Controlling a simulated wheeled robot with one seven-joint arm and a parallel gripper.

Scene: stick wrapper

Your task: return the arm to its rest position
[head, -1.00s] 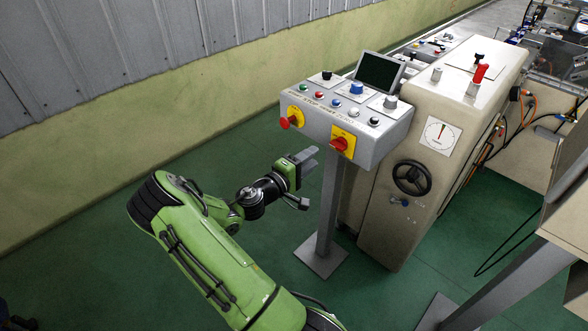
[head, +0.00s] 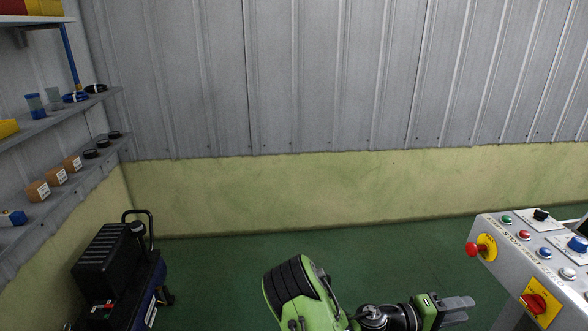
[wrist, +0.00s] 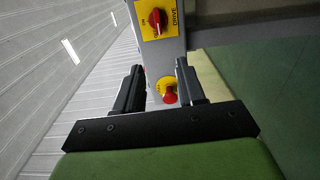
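My green arm reaches up from the bottom edge of the head view. My gripper (head: 456,306) is at the lower right there, just left of and below the control panel (head: 511,266). In the wrist view my gripper (wrist: 159,88) has its two dark fingers apart, with a clear gap between them. Nothing is held. The panel's yellow plates with a red rotary switch (wrist: 155,20) and a red stop button (wrist: 169,96) show beyond the fingers. Contact with the panel cannot be told.
A black and blue wheeled machine (head: 112,262) stands on the green floor at the lower left. Wall shelves (head: 58,121) with small boxes and jars are above it. The corrugated wall (head: 300,80) is behind. Open floor (head: 215,275) lies between the machine and my arm.

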